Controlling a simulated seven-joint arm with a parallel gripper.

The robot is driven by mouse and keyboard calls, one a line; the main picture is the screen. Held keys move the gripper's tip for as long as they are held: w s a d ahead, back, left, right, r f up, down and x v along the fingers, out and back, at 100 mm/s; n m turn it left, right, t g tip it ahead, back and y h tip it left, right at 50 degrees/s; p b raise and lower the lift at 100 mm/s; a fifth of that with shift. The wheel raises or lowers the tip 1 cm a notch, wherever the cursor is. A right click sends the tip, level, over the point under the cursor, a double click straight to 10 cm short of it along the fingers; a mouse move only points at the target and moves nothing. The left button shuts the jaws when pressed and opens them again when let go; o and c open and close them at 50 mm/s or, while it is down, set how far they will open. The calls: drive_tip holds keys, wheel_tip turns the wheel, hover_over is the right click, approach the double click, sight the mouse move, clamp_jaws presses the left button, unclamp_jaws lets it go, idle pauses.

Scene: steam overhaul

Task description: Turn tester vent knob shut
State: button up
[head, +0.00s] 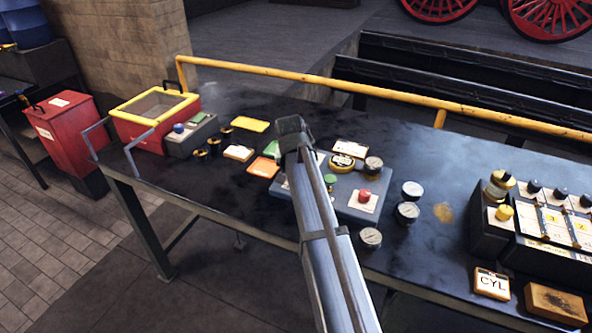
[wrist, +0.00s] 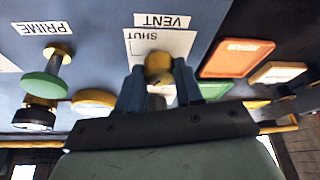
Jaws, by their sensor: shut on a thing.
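The tester (head: 384,187) is a blue-grey box on the dark bench in the head view. In the wrist view, its panel (wrist: 95,55) fills the upper left and appears upside down. The brass-yellow vent knob (wrist: 158,68) stands below the VENT label (wrist: 162,20) and in front of a white plate marked SHUT (wrist: 142,41). My gripper (wrist: 158,85) is shut on this knob, with a blue finger on each side. The knob's pointer, if any, cannot be made out. In the head view my arm hides the knob and fingertips.
A green knob (wrist: 43,84) by the PRIME label and a red knob (head: 365,195) are also on the tester. Loose gauges (head: 407,211) lie to its right, coloured trays (head: 263,167) to its left. A yellow rail (head: 330,83) runs along the bench's back.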

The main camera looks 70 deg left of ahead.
drive_tip(key=m+h, duration=0.1)
drive_tip(key=m, duration=0.2)
drive_tip(key=m+t+h, duration=0.1)
drive_tip(key=m, duration=0.2)
drive_tip(key=shift+s+a+t, duration=0.15)
drive_tip(key=shift+a+t, duration=0.05)
drive_tip(key=shift+t, duration=0.1)
drive_tip(key=m+h, duration=0.1)
drive_tip(key=m, duration=0.2)
drive_tip(key=m+h, duration=0.1)
drive_tip(key=m, duration=0.1)
drive_tip(key=shift+m, duration=0.4)
drive_tip(key=o, duration=1)
drive_tip(key=shift+o, duration=0.2)
drive_tip(key=v, duration=1.3)
drive_tip(key=shift+s+r+t, duration=0.3)
drive_tip(key=shift+s, duration=0.15)
drive_tip(key=shift+a, duration=0.1)
